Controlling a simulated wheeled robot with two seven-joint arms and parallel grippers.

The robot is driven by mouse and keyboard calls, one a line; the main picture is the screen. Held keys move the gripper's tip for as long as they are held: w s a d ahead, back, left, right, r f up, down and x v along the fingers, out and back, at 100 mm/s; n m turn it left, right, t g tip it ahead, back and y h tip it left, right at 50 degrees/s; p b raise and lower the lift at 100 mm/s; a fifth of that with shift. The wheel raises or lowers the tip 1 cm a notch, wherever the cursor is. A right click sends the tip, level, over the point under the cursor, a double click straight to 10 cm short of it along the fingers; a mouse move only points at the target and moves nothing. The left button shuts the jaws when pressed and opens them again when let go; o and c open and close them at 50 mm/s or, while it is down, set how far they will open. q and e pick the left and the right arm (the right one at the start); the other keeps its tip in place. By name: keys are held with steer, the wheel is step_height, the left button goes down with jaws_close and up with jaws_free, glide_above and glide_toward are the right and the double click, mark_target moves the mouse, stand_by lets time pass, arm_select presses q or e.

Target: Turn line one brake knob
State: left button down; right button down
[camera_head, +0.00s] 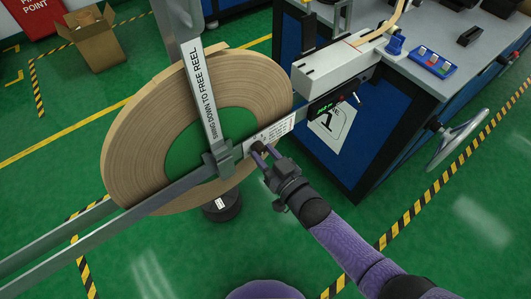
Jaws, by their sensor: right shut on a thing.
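A dark brake knob (261,145) sits at the lower right of the large tan tape reel (140,140), beside a white label plate (272,132) with small print. My right gripper (265,153) reaches in from the lower right and is shut on the knob. Its purple fingers stand either side of the knob and partly hide it. The reel has a green centre (232,122) and stands upright. My left gripper is not in view.
A grey arm (203,100) lettered "SWING DOWN TO FREE REEL" crosses the reel's front. Metal rails (90,235) run to the lower left. A blue-panelled workbench (345,130) with a handwheel (465,135) stands right. A cardboard box (92,40) is at the back left. Green floor is open in front.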

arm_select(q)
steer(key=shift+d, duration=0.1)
arm_select(e)
steer(key=shift+m, duration=0.4)
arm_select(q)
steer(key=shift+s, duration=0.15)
arm_select(e)
steer(key=shift+c, duration=1.7)
jaws_free()
arm_select(q)
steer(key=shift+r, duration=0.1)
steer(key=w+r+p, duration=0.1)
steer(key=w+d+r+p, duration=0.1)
steer(key=p, duration=0.1)
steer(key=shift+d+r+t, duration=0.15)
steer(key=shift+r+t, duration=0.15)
arm_select(e)
steer(key=v, duration=1)
